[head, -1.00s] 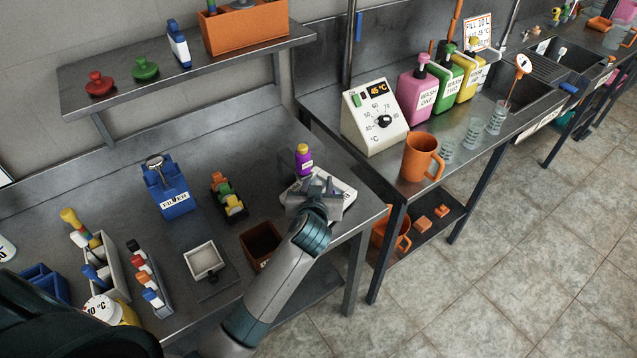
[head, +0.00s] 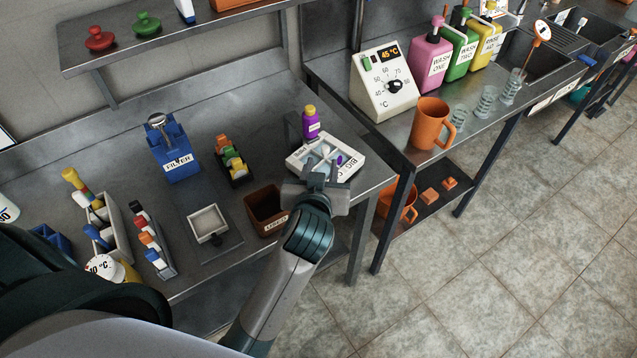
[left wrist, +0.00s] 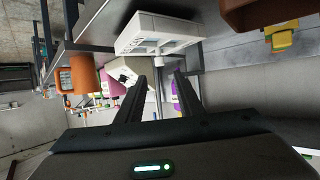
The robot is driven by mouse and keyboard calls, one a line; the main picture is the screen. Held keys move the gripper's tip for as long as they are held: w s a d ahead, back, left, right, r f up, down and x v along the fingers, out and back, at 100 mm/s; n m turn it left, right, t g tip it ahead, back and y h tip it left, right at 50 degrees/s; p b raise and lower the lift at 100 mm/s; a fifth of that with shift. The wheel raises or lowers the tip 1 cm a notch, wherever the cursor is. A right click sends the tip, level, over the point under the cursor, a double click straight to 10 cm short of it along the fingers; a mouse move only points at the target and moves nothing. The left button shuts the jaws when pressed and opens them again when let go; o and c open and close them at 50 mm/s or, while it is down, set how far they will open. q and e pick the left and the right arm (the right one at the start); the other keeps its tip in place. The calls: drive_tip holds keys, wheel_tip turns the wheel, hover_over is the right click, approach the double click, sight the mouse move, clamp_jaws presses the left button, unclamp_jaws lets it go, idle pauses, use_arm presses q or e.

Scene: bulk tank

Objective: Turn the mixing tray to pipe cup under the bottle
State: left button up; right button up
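The mixing tray appears to be the white compartmented block (head: 350,166) with lettering on its side, at the right end of the bench. It also shows at the top of the left wrist view (left wrist: 160,35). Its wells look partly coloured, one with purple; I cannot tell which is the pipe cup. The purple bottle (head: 311,124) with a yellow cap stands upright at the tray's back left; it shows partly behind a finger in the left wrist view (left wrist: 175,91). My left gripper (head: 316,183) is at the tray's front edge, fingers apart and empty (left wrist: 160,84). My right gripper is out of view.
A brown box (head: 264,208) stands left of my left gripper. The blue filter holder (head: 176,158), a rack of coloured items (head: 234,160) and a small white dish (head: 208,224) are further left. An orange jug (head: 430,125) stands on the right bench, across a gap.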

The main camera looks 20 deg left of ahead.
use_arm(q)
drive_tip(key=v, duration=0.6)
drive_tip(key=shift+b, duration=0.45)
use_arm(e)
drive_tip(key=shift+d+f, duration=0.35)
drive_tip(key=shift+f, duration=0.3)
use_arm(q)
drive_tip(key=shift+f, duration=0.1)
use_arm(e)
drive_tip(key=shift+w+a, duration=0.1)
